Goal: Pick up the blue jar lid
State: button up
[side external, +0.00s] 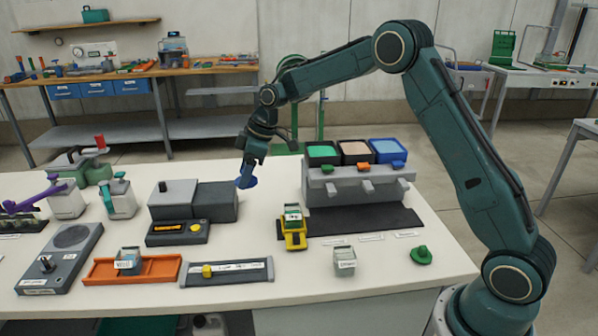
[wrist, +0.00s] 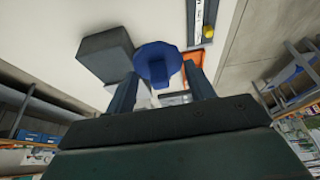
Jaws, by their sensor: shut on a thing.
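The blue jar lid (side external: 246,182) is at the tip of my gripper (side external: 248,173) in the side view, held in the air near the right end of a dark grey block. In the wrist view the lid (wrist: 158,52) shows as a blue disc with a knob, at the fingertips of my gripper (wrist: 160,84). My gripper is shut on it. The exact contact of the fingers with the lid is hard to make out.
A grey dispenser (side external: 352,188) with green, pink and blue-filled bins stands to the right. A green lid (side external: 420,255), a small grey jar (side external: 344,262), a yellow-green device (side external: 293,228) and an orange tray (side external: 105,272) lie nearer the front. Grey blocks (side external: 215,203) stand left of the gripper.

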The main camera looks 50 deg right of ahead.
jog(key=shift+r, duration=0.4)
dwell(0.3)
send_over(293, 217)
jog(key=w+d, duration=0.2)
notch_tip(293, 217, down, 7)
jog(key=shift+d, duration=0.2)
jog(key=shift+f, duration=0.25)
jog(key=shift+f, duration=2.45)
